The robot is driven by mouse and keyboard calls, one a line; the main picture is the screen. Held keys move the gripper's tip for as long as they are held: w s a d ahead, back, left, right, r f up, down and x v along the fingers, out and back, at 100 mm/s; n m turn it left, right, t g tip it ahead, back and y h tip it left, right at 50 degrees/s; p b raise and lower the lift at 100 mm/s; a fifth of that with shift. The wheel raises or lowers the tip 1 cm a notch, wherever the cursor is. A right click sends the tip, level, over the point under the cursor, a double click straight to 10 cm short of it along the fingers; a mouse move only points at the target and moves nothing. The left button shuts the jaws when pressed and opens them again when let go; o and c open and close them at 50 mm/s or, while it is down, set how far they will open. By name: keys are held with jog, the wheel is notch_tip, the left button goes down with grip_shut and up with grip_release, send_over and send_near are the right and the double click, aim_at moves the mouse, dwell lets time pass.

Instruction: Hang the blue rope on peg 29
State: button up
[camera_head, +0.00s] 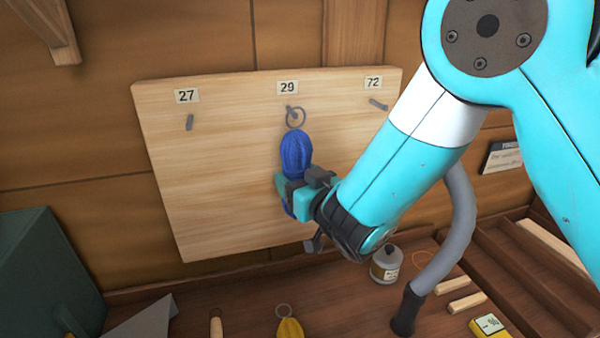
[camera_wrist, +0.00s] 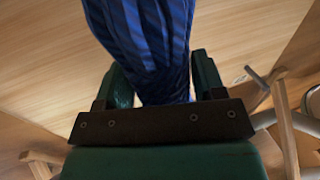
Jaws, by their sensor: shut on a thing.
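The blue rope (camera_head: 296,152) is a coiled hank with a metal ring (camera_head: 295,117) at its top. My gripper (camera_head: 294,190) is shut on the lower part of the hank and holds it upright in front of the board. The ring is at peg 29 (camera_head: 289,108), under the label "29" (camera_head: 287,87); I cannot tell whether the peg passes through it. In the wrist view the blue rope (camera_wrist: 150,45) runs up between the two fingers (camera_wrist: 160,85), and its top is out of frame.
The pale wooden board (camera_head: 220,170) also bears peg 27 (camera_head: 189,122) and peg 72 (camera_head: 377,104), both bare. On the bench below are a yellow hank (camera_head: 289,329) with a ring, a small jar (camera_head: 385,266) and a dark green box (camera_head: 45,275) at left.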

jog(key=shift+w+a+r+p, duration=0.1)
jog(key=shift+w+p, duration=0.5)
jog(key=shift+p, duration=0.4)
jog(key=shift+w+a+f+p, duration=0.15)
jog(key=shift+w+f+p, duration=0.25)
jog(key=shift+w+p, duration=0.1)
jog(key=shift+f, duration=0.1)
jog(key=o, duration=1.1)
jog(key=shift+f, duration=0.1)
